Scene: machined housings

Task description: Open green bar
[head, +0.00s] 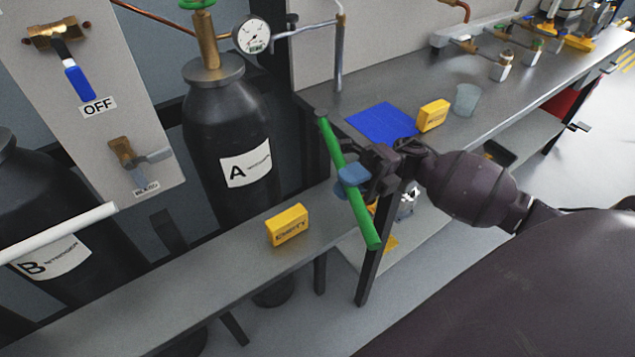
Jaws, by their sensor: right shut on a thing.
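The green bar (333,147) runs from the corner post at the grey bench down toward the front, its lower end (372,238) hanging over the gap between the two benches. My right gripper (354,180) comes in from the right and is shut on the green bar near its middle. The blue finger pads sit around the bar and hide a short stretch of it. My left gripper is not in view.
A low grey bench (190,283) with a yellow box (287,225) lies at left. Black cylinder A (225,130) and cylinder B (60,250) stand behind it. A white bar (60,232) crosses cylinder B. The grey workbench holds a blue mat (381,122), yellow box (433,115) and clear cup (467,99).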

